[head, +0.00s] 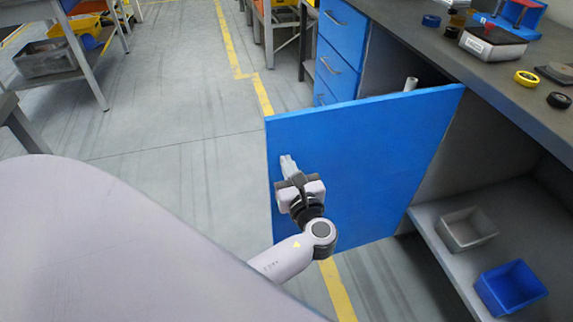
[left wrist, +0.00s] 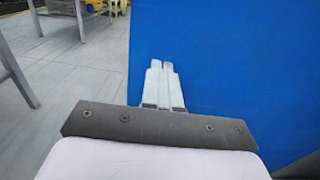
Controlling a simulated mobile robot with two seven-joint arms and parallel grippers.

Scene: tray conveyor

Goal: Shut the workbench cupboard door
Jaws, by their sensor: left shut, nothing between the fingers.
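The blue cupboard door (head: 385,160) of the workbench (head: 470,75) stands wide open, swung out from the bench into the aisle. My left gripper (head: 287,165) is shut and empty, in front of the door's face near its free left edge. In the left wrist view the shut fingers (left wrist: 161,68) point at the blue door (left wrist: 235,75), close to its edge. I cannot tell whether the fingertips touch it. My right gripper is in neither view.
Inside the open cupboard, a grey bin (head: 467,229) and a blue bin (head: 510,287) sit on the shelf (head: 440,240). Blue drawers (head: 341,55) are beyond the door. Tape rolls and a scale (head: 493,43) lie on the worktop. The floor to the left (head: 170,110) is clear.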

